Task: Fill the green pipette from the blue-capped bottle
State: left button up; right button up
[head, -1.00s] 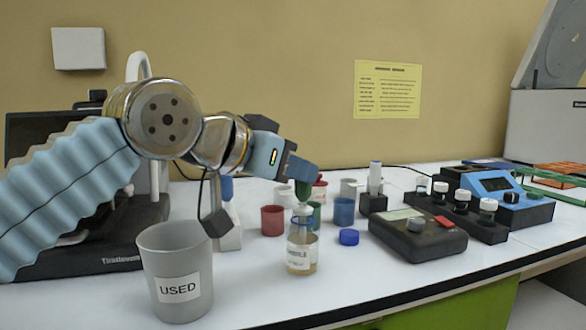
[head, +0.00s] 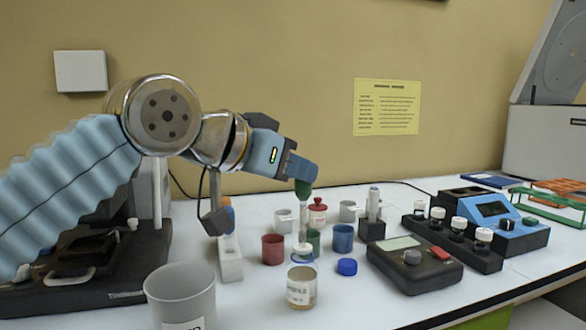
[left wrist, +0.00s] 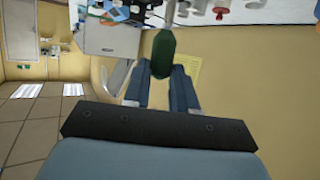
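My left gripper (head: 302,170) is shut on the green bulb of the pipette (head: 304,189), which hangs upright over the sample bottle (head: 301,290). The bulb also shows between the two fingers of my left gripper (left wrist: 161,76) in the left wrist view, as a green shape (left wrist: 162,54). The pale stem runs down to the mouth of the open bottle; its tip is hidden, and I cannot tell how deep it sits. The bottle is clear, with a white label. The blue cap (head: 347,267) lies on the table, right of the bottle. My right gripper is not in view.
A grey cup (head: 181,293) marked USED stands front left. Red (head: 273,249) and blue (head: 342,238) cups stand behind the bottle. A dark meter (head: 414,265) and a blue device (head: 494,215) stand to the right. Bare table lies right of the grey cup.

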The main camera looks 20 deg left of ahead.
pick_arm(q)
notch_tip(320, 180, up, 4)
jog(key=shift+f+p, duration=0.2)
jog(key=shift+p, duration=0.7)
